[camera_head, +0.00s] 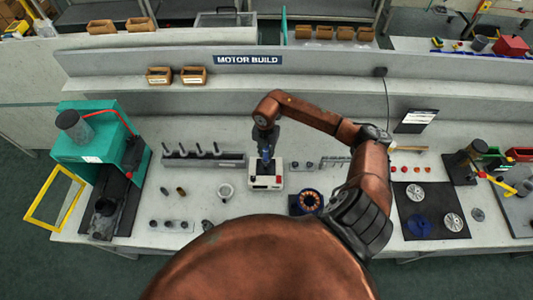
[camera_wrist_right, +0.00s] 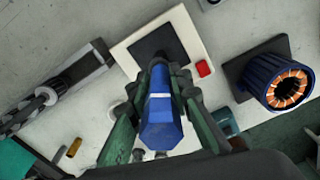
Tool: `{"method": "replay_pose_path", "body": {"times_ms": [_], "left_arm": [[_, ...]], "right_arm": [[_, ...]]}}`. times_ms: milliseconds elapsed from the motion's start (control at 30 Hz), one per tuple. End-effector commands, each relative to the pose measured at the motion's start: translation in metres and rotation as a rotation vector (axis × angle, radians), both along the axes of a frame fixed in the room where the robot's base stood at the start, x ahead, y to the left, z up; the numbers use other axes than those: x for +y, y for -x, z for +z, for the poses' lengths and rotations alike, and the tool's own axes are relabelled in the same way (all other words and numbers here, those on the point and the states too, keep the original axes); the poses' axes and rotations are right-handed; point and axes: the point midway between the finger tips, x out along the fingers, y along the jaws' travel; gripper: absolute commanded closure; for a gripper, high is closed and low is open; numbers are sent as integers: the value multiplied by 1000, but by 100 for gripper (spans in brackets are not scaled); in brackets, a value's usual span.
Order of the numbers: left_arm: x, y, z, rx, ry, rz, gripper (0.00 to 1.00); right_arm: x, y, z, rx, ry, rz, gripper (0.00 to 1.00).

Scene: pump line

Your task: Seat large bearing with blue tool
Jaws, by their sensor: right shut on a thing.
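My right gripper (camera_head: 266,150) is shut on a blue tool (camera_wrist_right: 160,122), which has a faceted end and a pale band. The tool also shows in the head view (camera_head: 266,158). The gripper is over a white block (camera_head: 265,184) with a dark square top and a red button. That block shows in the right wrist view (camera_wrist_right: 200,30). I cannot make out a large bearing for certain. My left gripper is not in view.
A wound stator (camera_head: 309,201) stands right of the block. A pale ring part (camera_head: 226,191) and a dark rack with upright pegs (camera_head: 203,159) are to its left. A green press (camera_head: 87,140) is at far left. A dark mat (camera_head: 433,230) holds discs at right.

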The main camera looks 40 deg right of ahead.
Motion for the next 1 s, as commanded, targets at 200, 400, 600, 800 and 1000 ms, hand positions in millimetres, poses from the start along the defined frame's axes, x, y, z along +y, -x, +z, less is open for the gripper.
{"method": "replay_pose_path", "body": {"times_ms": [200,400,600,800,1000], "left_arm": [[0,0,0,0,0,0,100],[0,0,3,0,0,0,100],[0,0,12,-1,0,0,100],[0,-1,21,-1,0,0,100],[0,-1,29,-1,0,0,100]], "right_arm": [[0,0,0,0,0,0,100],[0,0,5,0,0,0,100],[0,0,18,0,0,0,100],[0,0,31,0,0,0,100],[0,0,45,0,0,0,100]]}}
